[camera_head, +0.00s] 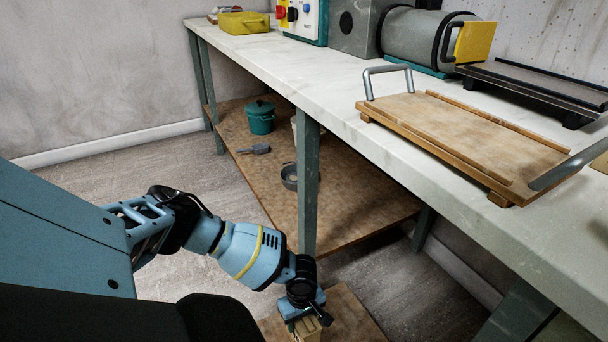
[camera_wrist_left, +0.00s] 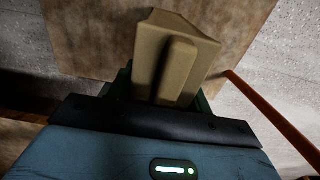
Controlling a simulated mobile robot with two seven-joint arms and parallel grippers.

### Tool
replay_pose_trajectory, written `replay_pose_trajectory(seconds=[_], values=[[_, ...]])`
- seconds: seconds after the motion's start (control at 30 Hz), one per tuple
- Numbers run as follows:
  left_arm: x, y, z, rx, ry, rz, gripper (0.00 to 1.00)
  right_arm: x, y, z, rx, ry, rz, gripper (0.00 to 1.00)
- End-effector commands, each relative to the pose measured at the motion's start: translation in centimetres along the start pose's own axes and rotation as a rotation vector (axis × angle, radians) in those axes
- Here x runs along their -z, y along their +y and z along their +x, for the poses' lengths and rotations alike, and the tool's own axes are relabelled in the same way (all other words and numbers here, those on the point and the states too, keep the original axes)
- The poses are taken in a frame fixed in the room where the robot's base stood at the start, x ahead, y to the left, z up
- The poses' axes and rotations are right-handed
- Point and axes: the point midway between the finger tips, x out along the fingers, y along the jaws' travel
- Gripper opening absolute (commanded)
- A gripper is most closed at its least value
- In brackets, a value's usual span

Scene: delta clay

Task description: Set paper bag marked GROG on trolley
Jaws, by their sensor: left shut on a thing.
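My left gripper (camera_head: 306,318) points down at the bottom of the head view and is shut on a tan paper bag (camera_head: 308,331). In the left wrist view the paper bag (camera_wrist_left: 172,60) stands out between the fingers, with a folded strip along it. No GROG marking shows on the sides in view. Below the bag is a brown wooden surface (camera_head: 352,316), which looks like the trolley's deck; it also shows in the left wrist view (camera_wrist_left: 90,35). I cannot tell whether the bag touches it. My right gripper is not in view.
A marble-topped bench (camera_head: 330,68) runs along the right, with a wooden tray (camera_head: 470,135) on top. Its leg (camera_head: 308,185) stands just behind my left gripper. The lower shelf (camera_head: 350,205) holds a green pot (camera_head: 261,118). An orange bar (camera_wrist_left: 270,115) runs beside the deck.

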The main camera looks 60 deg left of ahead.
Motion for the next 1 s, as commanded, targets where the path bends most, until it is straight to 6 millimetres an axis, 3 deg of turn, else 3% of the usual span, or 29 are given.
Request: replay_pose_trajectory(seconds=[0.47, 0.5, 0.67, 1.0], values=[[0.04, 0.18, 0.29, -0.004, 0.0, -0.002, 0.0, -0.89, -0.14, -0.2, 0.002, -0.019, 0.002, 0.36], [0.03, 0.03, 0.45, -0.001, 0.0, -0.001, 0.51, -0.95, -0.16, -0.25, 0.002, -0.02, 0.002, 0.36], [0.04, 0.04, 0.42, -0.001, 0.001, -0.001, 0.72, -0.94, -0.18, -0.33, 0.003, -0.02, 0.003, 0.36], [0.05, 0.08, 0.16, -0.002, 0.001, 0.0, 0.72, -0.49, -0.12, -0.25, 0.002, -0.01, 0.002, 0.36]])
